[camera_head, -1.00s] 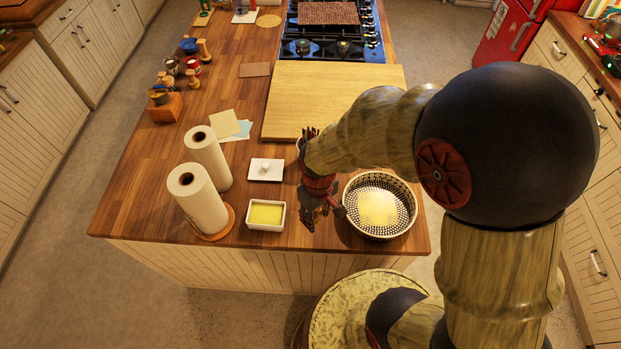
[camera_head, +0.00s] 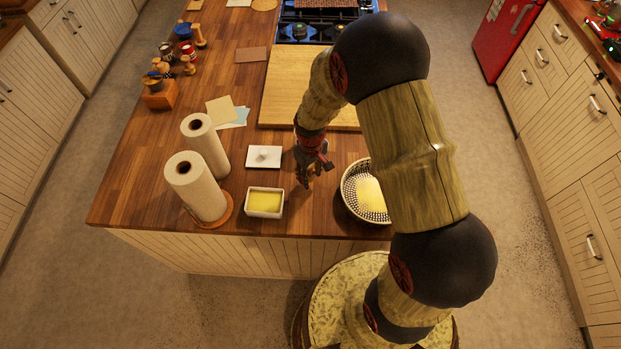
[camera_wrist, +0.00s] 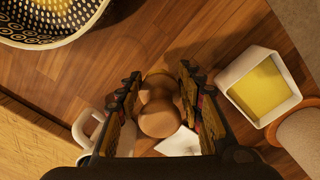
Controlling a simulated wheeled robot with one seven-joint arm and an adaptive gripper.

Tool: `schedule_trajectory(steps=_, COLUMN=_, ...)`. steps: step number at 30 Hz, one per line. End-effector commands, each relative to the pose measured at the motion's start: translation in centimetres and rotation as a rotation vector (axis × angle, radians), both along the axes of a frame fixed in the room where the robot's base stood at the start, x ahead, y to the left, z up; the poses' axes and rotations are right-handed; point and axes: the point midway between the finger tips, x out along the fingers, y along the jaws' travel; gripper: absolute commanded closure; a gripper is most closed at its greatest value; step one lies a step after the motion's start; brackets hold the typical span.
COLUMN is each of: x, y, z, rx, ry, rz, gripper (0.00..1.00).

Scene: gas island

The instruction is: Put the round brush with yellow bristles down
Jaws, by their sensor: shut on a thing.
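The brush shows in the wrist view as a round, wooden, knob-like handle (camera_wrist: 158,118) between the fingers of my gripper (camera_wrist: 160,95). My gripper is shut on it. In the head view my gripper (camera_head: 312,162) points down over the wooden island top (camera_head: 150,190), between the white butter-dish lid and the patterned bowl. I cannot tell whether the brush touches the counter.
A patterned bowl (camera_head: 349,207) with yellow contents stands right of my gripper. The butter dish (camera_head: 265,213) and its lid (camera_head: 263,164) are to the left, near paper towel rolls (camera_head: 195,187). A cutting board (camera_head: 285,90) lies behind. A white mug (camera_wrist: 91,124) is close in the wrist view.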

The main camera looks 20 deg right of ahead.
Motion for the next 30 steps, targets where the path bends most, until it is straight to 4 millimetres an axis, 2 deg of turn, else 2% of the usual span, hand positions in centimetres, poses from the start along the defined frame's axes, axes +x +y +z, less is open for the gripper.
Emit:
schedule_trajectory(steps=5, x=0.6, y=-0.2, z=-0.8, rx=0.000, ry=0.000, rz=0.000, gripper=0.86)
schedule_trajectory(steps=12, x=0.6, y=-0.2, z=-3.7, rx=0.000, ry=0.001, rz=0.000, gripper=0.86)
schedule_trajectory(steps=23, x=0.7, y=-0.2, z=-4.2, rx=0.000, ry=-0.001, rz=0.000, gripper=0.86)
schedule_trajectory(steps=24, x=0.7, y=-0.2, z=-4.2, rx=0.000, ry=-0.001, rz=0.000, gripper=0.62)
schedule_trajectory(steps=30, x=0.7, y=-0.2, z=-4.1, rx=0.000, ry=-0.001, rz=0.000, gripper=0.50)
